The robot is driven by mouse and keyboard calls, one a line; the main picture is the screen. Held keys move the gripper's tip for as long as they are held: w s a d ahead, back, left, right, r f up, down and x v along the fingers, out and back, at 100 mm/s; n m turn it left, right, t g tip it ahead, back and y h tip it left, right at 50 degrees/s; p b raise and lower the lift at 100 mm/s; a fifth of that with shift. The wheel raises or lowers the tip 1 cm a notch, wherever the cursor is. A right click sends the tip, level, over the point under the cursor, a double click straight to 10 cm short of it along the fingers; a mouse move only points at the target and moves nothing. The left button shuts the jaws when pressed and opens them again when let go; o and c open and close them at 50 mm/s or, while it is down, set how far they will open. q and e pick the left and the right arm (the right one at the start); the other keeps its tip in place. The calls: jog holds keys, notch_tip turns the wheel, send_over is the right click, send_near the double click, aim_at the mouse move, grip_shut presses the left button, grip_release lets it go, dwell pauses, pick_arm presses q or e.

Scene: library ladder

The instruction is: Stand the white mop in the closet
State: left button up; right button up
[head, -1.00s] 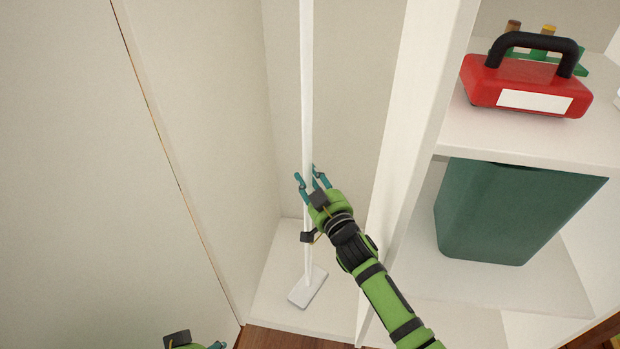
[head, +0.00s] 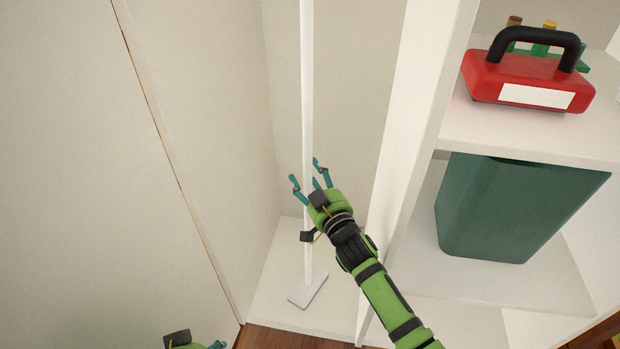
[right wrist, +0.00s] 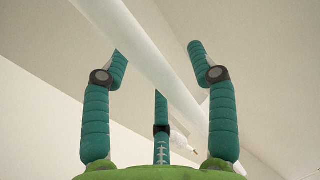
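The white mop (head: 307,115) stands nearly upright inside the tall narrow closet bay (head: 272,300). Its flat head (head: 308,290) rests on the closet floor. My right gripper (head: 309,177) is at the handle's lower part, with its teal fingers spread open around it. In the right wrist view the white handle (right wrist: 155,65) passes between the spread fingers (right wrist: 158,70), and no finger is visibly closed on it. Only a small part of my left gripper (head: 195,345) shows at the bottom edge of the head view; its fingers are mostly cut off.
A white divider (head: 405,150) separates the closet from shelves at right. A red toolbox (head: 530,80) with a black handle sits on the upper shelf, and a dark green bin (head: 510,210) stands below. A pale panel (head: 90,180) fills the left side.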

jog(key=shift+f, duration=0.35)
jog(key=v, duration=1.2)
jog(key=shift+r, duration=0.25)
